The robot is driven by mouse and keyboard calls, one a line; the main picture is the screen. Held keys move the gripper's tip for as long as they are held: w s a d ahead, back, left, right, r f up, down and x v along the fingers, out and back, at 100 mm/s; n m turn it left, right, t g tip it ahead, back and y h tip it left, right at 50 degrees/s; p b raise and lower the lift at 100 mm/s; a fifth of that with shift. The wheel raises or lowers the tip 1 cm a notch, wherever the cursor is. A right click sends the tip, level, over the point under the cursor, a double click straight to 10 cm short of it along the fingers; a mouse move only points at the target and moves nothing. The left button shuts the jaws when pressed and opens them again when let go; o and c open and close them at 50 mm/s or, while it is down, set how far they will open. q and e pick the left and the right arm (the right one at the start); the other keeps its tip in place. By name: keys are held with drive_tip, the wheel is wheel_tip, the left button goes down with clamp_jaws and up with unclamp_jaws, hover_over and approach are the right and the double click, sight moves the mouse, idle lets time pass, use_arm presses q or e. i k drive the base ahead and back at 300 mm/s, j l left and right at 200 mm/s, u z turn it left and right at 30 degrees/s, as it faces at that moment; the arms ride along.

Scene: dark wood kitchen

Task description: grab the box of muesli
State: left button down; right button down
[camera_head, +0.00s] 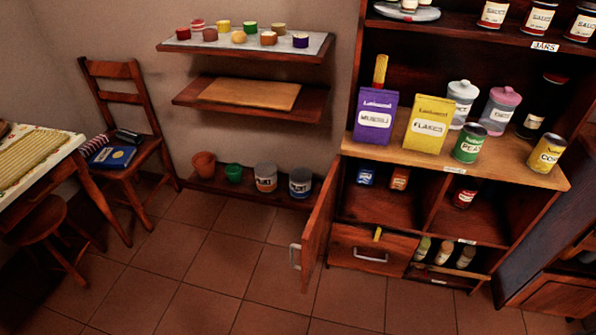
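The box of muesli (374,117) is purple with a white label. It stands upright at the left end of the cabinet's middle shelf (420,157). A yellow flakes box (428,124) stands just to its right. A yellow-orange upright object (380,71) shows behind the top of the muesli box, partly hidden by it. Neither of my grippers is in view.
Several jars and cans, including a green can (469,143), stand right of the boxes. Below, a cabinet door (316,230) hangs open toward the room. A chair (127,150), stool (45,232) and table (35,165) stand left. The tiled floor (215,265) in front is clear.

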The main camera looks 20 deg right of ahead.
sight(376, 108)
drive_tip(key=i+z, duration=0.1)
drive_tip(key=z, duration=0.35)
drive_tip(key=j+z, duration=0.1)
drive_tip(key=z, duration=0.3)
drive_tip(key=i+j+z, duration=0.1)
drive_tip(key=z, duration=0.35)
drive_tip(key=i+j+z, duration=0.25)
drive_tip(key=j, duration=0.2)
drive_tip(key=j+z, duration=0.2)
drive_tip(key=j, duration=0.25)
drive_tip(key=j+z, duration=0.25)
drive_tip(key=j, duration=0.25)
drive_tip(key=k+j, duration=0.15)
drive_tip(key=j, duration=0.15)
drive_tip(key=k+j, duration=0.15)
drive_tip(key=j, duration=0.1)
